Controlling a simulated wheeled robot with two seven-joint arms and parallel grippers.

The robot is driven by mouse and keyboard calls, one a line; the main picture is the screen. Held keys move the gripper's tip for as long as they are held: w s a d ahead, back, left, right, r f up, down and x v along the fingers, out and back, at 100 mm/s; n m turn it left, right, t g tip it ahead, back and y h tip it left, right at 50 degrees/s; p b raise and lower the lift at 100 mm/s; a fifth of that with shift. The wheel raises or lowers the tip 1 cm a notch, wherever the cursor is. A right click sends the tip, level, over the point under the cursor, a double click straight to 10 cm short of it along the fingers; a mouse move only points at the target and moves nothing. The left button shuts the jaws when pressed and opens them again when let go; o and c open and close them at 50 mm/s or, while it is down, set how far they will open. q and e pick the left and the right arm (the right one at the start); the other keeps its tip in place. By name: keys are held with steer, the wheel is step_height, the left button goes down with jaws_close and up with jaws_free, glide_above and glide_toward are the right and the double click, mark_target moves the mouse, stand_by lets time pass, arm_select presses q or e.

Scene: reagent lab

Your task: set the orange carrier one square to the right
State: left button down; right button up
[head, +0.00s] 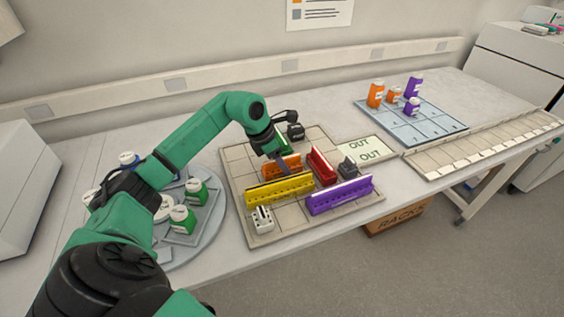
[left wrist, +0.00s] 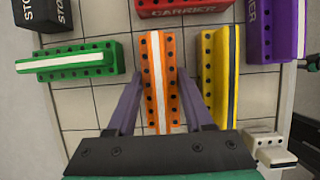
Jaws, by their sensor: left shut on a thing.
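The orange carrier (head: 276,169) is on the gridded board (head: 236,165); whether it touches the board cannot be told. My left gripper (head: 283,158) is over it, and in the left wrist view its two purple fingers press the sides of the orange carrier (left wrist: 155,60). The yellow carrier (head: 292,187) lies just in front of it in the head view. The red carrier (head: 322,165) is to its right, with a gap between. The green carrier (left wrist: 68,62) is behind it, partly hidden by my arm in the head view. My right gripper is out of view.
A purple carrier (head: 340,195), a white block (head: 262,220) and black STOP blocks (head: 296,131) (head: 347,166) share the board. A round tray (head: 215,225) with green bottles stands left. A blue-grey rack (head: 436,124) with bottles is at right.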

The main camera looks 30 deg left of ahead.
arm_select(q)
steer(key=shift+c, duration=1.4)
jaws_free()
steer(key=shift+f, duration=0.1)
steer(key=shift+r, duration=0.3)
steer(key=b+v, duration=0.1)
steer(key=v, duration=1)
steer(key=shift+s+a+r+b, duration=0.1)
steer(key=shift+r+b, duration=0.25)
steer(key=shift+r, duration=0.05)
